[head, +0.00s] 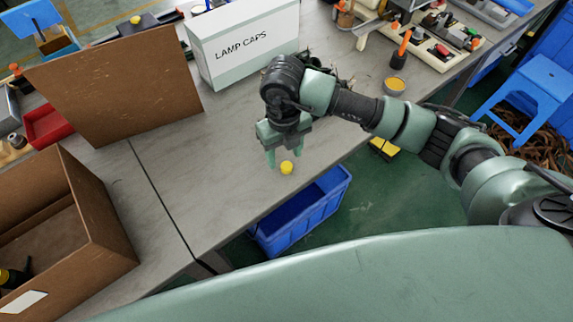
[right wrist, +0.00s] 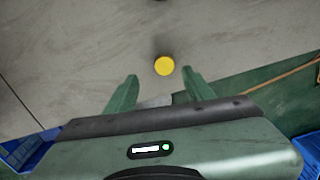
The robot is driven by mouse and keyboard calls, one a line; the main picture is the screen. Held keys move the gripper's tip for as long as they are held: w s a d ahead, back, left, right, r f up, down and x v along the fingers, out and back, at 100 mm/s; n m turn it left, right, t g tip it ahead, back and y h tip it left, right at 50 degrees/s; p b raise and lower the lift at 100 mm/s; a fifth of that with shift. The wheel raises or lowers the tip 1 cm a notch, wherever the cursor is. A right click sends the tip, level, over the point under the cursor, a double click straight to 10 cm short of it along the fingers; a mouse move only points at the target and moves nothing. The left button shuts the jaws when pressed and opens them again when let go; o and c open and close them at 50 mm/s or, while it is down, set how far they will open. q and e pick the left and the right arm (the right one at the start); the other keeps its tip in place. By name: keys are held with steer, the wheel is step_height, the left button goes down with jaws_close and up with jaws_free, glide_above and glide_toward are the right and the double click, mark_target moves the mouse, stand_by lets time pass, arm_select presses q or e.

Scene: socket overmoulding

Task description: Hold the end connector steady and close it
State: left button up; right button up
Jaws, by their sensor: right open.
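A small round yellow piece (head: 286,168) sits on the grey table near its front edge; I cannot tell whether it is the end connector. In the right wrist view the yellow piece (right wrist: 164,66) shows as a disc just beyond the fingertips, in line with the gap between them. My right gripper (head: 283,156) is over the table right beside the yellow piece, pointing down. In the right wrist view my right gripper (right wrist: 160,88) has its two green fingers apart, with nothing held between them. My left gripper is not in view.
A white box marked LAMP CAPS (head: 243,45) and a brown board (head: 115,85) stand behind. An open brown box (head: 95,225) is at left. A blue crate (head: 305,212) is below the table's front edge. The middle table is clear.

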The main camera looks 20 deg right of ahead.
mark_target(287, 166)
steer(key=shift+w+d+f+p, duration=0.1)
steer(key=shift+f+p, duration=0.1)
steer(key=shift+f, duration=0.65)
steer(key=shift+d+f+p, duration=0.15)
steer(key=shift+f+p, duration=0.1)
steer(key=shift+f, duration=0.65)
steer(key=shift+w+d+f+p, duration=0.1)
steer(key=shift+f+p, duration=0.1)
steer(key=shift+f, duration=0.65)
jaws_close()
